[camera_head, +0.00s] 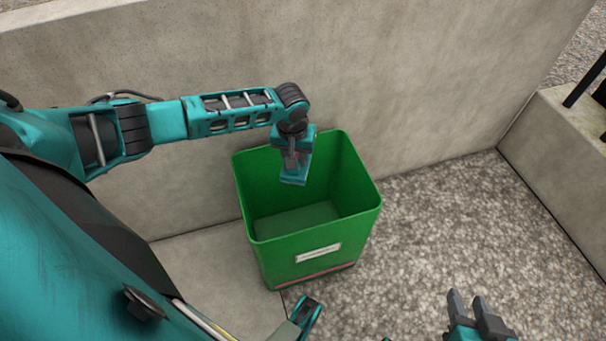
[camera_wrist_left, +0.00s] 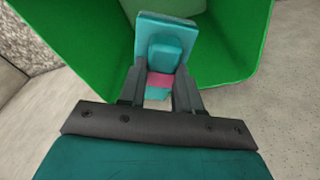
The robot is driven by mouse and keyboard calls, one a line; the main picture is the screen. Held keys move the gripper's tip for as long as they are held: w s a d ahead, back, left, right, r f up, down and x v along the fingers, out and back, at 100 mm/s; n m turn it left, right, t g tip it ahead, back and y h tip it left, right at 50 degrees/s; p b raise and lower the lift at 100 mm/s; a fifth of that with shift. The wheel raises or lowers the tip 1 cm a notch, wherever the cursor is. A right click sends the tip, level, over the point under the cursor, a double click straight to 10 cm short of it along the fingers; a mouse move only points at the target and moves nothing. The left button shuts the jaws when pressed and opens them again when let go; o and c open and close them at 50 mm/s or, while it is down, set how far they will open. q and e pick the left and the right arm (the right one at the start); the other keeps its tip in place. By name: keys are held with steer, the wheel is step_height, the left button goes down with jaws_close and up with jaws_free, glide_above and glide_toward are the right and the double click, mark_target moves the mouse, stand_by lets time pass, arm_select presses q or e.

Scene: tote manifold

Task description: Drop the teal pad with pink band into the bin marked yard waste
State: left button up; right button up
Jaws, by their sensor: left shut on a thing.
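My left gripper (camera_wrist_left: 158,92) is shut on the teal pad with pink band (camera_wrist_left: 167,50); the pink band shows between the fingers. In the head view the pad (camera_head: 294,178) hangs over the opening of the green bin (camera_head: 318,254), near its back wall. The bin carries a white label on its front, too small to read here. The bin's floor looks empty where I see it. My right gripper (camera_head: 471,302) is at the bottom right of the head view, empty, its two dark fingers apart, away from the bin.
A concrete wall (camera_head: 430,75) runs behind the bin. Speckled gravel ground (camera_head: 440,230) lies open to the bin's right. A concrete ledge (camera_head: 560,150) bounds the right side. A smooth slab (camera_head: 205,275) lies to the bin's left.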

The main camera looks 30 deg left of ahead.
arm_select(q)
steer(key=shift+r, duration=0.1)
steer(key=o, duration=1)
steer(key=r+p, duration=0.1)
steer(key=r, duration=0.3)
steer(key=s+r+p, duration=0.1)
steer(key=r+p, duration=0.1)
steer(key=r, duration=0.2)
steer(key=r+p, duration=0.2)
steer(key=r, duration=0.2)
steer(key=shift+s+d+r, duration=0.3)
steer(key=shift+s+r, duration=0.05)
steer(key=shift+s, duration=0.05)
